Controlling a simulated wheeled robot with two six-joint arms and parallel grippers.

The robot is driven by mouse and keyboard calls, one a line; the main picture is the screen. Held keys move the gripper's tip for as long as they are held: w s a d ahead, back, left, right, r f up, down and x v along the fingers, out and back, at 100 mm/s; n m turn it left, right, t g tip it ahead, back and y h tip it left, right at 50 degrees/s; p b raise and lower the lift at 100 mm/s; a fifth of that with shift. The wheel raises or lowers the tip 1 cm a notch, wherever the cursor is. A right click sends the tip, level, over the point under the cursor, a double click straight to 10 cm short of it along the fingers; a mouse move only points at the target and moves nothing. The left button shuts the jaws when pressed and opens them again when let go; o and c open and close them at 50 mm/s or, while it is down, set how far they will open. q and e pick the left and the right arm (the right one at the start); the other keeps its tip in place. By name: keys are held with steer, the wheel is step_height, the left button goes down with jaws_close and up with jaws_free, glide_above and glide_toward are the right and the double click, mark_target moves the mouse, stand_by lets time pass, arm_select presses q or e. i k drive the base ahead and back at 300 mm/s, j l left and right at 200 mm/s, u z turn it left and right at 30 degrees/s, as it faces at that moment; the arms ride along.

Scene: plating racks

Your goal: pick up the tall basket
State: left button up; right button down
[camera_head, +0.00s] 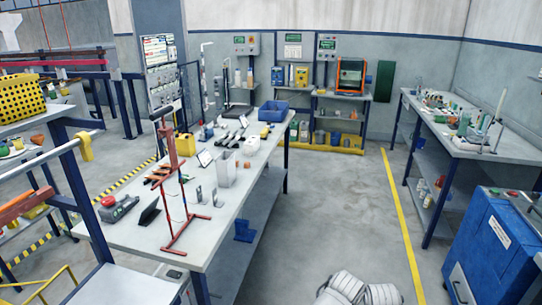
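A yellow perforated basket (22,99) stands at the left edge on a raised surface, partly cut off by the picture edge. It is the only thing I can make out as a basket; I cannot tell whether it is the tall one. Pale rounded parts show at the bottom, right of the middle, and look like my own arm links. No gripper fingers show, so neither gripper can be seen touching anything.
A long workbench (140,232) carries a red rack stand (183,190), a white container (226,169) and a blue bin (272,116). A blue cabinet (490,255) stands at right, near a side bench (500,150). The grey floor (335,210) between benches is clear.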

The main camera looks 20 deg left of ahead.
mark_target(225, 164)
steer(key=i+u, duration=0.2)
steer(key=i, duration=0.2)
steer(key=i+l+u, duration=0.15)
steer(key=i, duration=0.3)
steer(key=i+l+u, duration=0.2)
steer(key=i, duration=0.2)
steer(key=i+l+u, duration=0.15)
steer(key=i, duration=0.25)
steer(key=i+l+u, duration=0.95)
steer(key=l, duration=0.2)
steer(key=k, duration=0.1)
steer(key=i, duration=0.2)
